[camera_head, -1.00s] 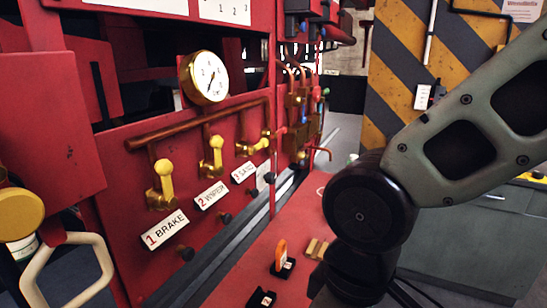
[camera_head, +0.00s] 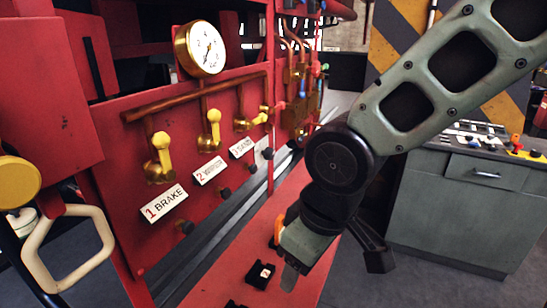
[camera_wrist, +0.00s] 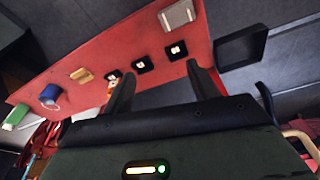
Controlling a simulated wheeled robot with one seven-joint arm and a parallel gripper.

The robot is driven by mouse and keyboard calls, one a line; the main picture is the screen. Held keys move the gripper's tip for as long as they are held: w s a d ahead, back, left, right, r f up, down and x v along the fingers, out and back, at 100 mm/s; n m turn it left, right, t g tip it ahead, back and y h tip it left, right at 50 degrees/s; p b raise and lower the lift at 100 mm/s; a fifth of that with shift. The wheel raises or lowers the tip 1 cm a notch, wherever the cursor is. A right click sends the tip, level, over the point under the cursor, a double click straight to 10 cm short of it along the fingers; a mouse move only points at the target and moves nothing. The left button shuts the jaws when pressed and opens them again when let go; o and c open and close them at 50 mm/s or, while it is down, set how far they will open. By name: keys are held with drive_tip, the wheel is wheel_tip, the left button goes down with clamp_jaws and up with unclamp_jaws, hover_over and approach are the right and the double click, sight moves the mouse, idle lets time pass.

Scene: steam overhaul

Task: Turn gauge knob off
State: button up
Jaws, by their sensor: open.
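The red panel carries three yellow-handled brass valves in a row under a copper pipe. The third, farthest one, the gauge knob (camera_head: 252,121), is above the label "3" (camera_head: 242,148); its handle points sideways, to the right. The brake knob (camera_head: 160,155) and water knob (camera_head: 210,132) have handles pointing up. A round brass pressure gauge (camera_head: 205,51) stands above the pipe. My gripper (camera_head: 333,268) is low in front of the panel, over the red ledge, apart from the knobs. In the wrist view its fingers (camera_wrist: 161,88) are spread and empty. No knob shows in the wrist view.
The red ledge (camera_head: 225,270) carries small black blocks (camera_head: 260,275) and an orange piece partly behind my gripper. A beige loop handle (camera_head: 70,250) stands at left. A grey cabinet (camera_head: 460,205) stands at right. Copper pipes and small valves (camera_head: 300,85) lie beyond the panel.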

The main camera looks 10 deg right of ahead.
drive_tip(key=w+f+t+y+b, duration=0.1)
drive_tip(key=w+f+t+y, duration=0.15)
drive_tip(key=w, duration=1.35)
drive_tip(key=n+t+y+b, duration=0.3)
drive_tip(key=t+y, duration=0.4)
drive_tip(key=y, duration=0.3)
approach(273, 155)
drive_tip(key=p+x, duration=0.5)
drive_tip(key=x, duration=0.4)
drive_tip(key=shift+a, duration=0.3)
drive_tip(key=c, duration=1)
